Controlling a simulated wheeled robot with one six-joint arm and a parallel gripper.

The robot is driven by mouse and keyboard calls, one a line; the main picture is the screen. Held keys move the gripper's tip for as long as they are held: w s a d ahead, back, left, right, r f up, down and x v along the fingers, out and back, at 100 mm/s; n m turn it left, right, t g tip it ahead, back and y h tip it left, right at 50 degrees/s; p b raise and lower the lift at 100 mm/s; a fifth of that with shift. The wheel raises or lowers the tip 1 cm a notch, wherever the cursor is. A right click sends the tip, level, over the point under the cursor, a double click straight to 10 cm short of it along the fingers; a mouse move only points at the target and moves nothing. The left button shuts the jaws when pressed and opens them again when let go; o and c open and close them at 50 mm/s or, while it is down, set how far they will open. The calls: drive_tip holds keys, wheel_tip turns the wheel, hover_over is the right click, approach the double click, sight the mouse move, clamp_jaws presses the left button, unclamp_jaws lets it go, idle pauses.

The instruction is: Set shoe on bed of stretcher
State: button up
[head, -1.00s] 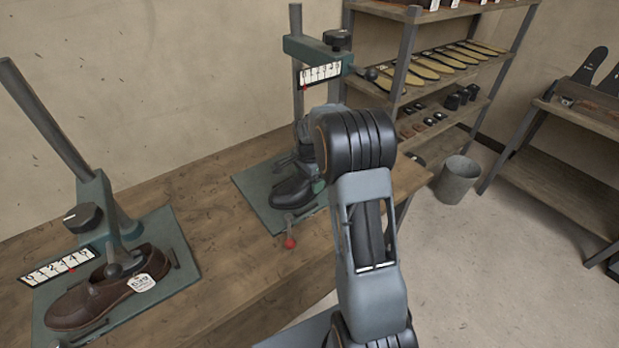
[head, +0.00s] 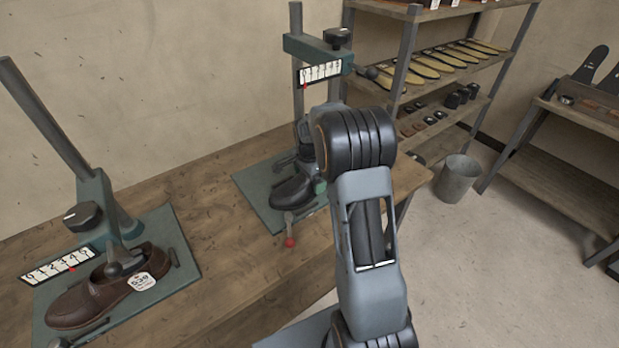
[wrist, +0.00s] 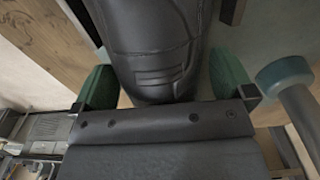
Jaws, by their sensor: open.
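A black shoe (head: 292,191) rests on the flat green bed (head: 262,213) of the far stretcher, partly hidden by my arm. In the wrist view the black shoe (wrist: 155,50) lies between the green fingertips of my gripper (wrist: 165,85). The fingers are open, one on each side of one end of the shoe. I cannot tell whether either finger touches it. A brown loafer (head: 75,305) with a white tag marked 639 (head: 142,282) sits on the bed (head: 180,262) of the near stretcher, with a grey knob at its opening.
The stretchers stand on a wooden bench (head: 190,305). A red-knobbed lever (head: 290,242) sticks out at the far stretcher's front. Shelves with soles (head: 430,68) stand behind, and a grey bin (head: 457,180) is on the floor. Bench between the stretchers is clear.

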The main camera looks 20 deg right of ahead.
wheel_tip(320, 180, up, 8)
drive_tip(key=shift+f, duration=0.25)
drive_tip(key=shift+a, duration=0.1)
idle(0.4)
